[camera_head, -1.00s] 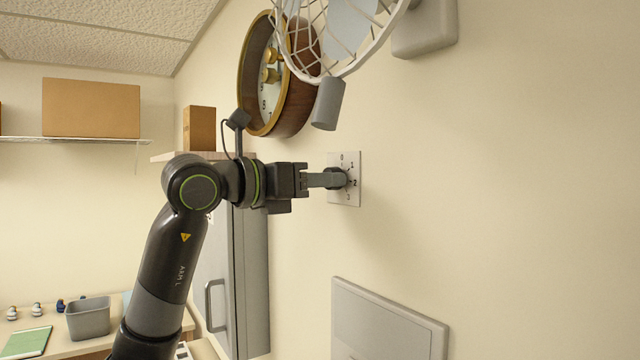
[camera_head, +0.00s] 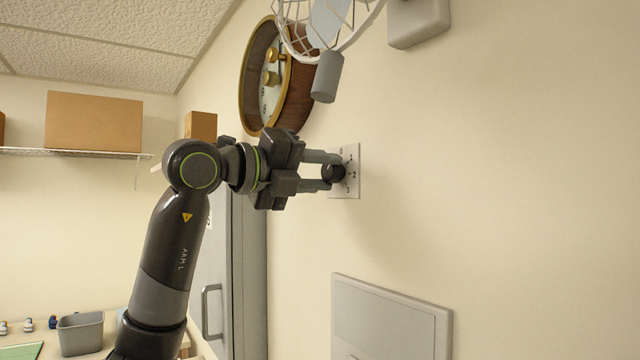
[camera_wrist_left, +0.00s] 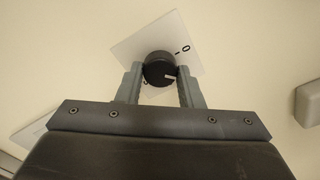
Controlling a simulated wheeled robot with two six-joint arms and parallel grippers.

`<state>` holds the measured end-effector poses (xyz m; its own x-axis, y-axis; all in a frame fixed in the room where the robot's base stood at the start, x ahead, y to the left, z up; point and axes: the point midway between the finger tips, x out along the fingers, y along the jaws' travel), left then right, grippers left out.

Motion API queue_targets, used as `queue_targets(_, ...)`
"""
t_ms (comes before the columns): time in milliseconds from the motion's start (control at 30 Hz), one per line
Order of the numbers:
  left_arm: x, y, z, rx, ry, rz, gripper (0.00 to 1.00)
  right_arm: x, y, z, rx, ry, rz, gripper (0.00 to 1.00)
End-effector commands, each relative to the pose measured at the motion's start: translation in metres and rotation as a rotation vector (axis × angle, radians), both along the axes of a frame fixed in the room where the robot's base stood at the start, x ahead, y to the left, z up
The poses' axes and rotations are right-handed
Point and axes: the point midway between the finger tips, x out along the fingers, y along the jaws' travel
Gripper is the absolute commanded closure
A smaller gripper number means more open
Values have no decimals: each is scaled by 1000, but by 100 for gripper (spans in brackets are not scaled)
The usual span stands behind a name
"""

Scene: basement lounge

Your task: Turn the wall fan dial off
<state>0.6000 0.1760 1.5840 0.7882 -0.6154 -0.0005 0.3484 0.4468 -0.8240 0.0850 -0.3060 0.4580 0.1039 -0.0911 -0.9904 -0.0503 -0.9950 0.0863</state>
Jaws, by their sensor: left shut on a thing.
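The fan dial is a round black knob (camera_head: 333,173) on a white wall plate (camera_head: 353,180) with number marks around it. My left gripper (camera_head: 328,172) reaches it from the left, with one finger above and one below the knob. In the left wrist view the knob (camera_wrist_left: 158,68) sits between the two grey fingertips (camera_wrist_left: 161,78), which are shut on it. A white pointer line shows on the knob's right side, and the plate's 0 mark (camera_wrist_left: 184,49) lies to the upper right, out of line with it. My right gripper is not in view.
The caged wall fan (camera_head: 325,25) and a round wooden clock (camera_head: 300,80) hang above the dial. A grey wall panel (camera_head: 390,318) is below. A grey cabinet (camera_head: 248,270) stands behind my arm. The wall to the right is clear.

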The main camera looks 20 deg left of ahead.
Motion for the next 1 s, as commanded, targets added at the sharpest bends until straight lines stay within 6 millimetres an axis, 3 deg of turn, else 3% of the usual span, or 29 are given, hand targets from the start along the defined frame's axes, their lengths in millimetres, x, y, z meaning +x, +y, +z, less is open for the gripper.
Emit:
queue_targets(600, 0, 0, 0, -439, 341, 1, 89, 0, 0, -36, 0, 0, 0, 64)
queue_targets(1000, 0, 0, 1, -597, 462, 1, 89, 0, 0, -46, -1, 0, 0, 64)
